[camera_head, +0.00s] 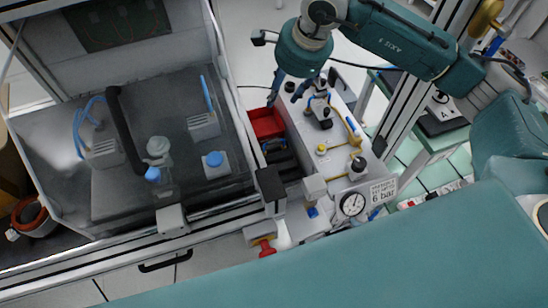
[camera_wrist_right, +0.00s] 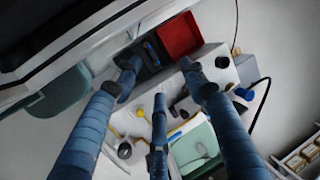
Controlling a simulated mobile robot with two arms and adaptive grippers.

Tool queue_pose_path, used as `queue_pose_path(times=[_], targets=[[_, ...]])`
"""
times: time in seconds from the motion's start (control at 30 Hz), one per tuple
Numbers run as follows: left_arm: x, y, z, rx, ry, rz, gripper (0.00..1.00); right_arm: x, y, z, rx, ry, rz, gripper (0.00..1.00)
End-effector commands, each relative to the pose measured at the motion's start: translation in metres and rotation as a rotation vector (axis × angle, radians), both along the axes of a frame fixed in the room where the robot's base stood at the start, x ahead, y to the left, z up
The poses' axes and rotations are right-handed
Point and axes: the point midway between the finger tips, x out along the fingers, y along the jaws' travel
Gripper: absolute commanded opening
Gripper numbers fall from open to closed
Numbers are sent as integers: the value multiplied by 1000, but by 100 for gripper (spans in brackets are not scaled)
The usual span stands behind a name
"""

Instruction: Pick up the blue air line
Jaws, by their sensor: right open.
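A curved blue line (camera_head: 78,132) shows at the left of the enclosure in the head view, and a short straight blue line (camera_head: 206,93) stands on a grey block there. In the wrist view a small blue strip (camera_wrist_right: 151,53) lies in a black bin; I cannot tell which of these is the air line. My right gripper (camera_head: 300,98) is open and empty, above the bench near the red bin. In the wrist view the blue-wrapped fingers of my right gripper (camera_wrist_right: 159,75) are spread apart. My left gripper is not in view.
The red bin (camera_head: 266,122) sits beside black bins. The white bench (camera_head: 340,126) carries yellow fittings and a pressure gauge (camera_head: 353,204) beside a "6 bar" label. The enclosure's metal frame edge (camera_head: 238,120) runs left of the bins. A dark cable hangs near my right gripper.

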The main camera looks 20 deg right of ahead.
Motion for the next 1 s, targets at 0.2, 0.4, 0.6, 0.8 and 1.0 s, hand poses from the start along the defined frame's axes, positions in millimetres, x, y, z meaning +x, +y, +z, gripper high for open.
queue_pose_path(times=[0.2, 0.4, 0.6, 0.8, 1.0], targets=[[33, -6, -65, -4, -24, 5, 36, 0, 0, -98, 0, 0, 0, 43], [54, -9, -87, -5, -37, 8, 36, 0, 0, -146, 0, -1, 0, 43], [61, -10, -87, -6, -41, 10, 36, 1, 0, -158, 0, -1, 0, 43], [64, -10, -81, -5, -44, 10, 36, 7, 4, -180, 0, 3, -1, 43], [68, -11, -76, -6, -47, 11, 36, 16, 8, -206, 1, 2, 1, 43]])
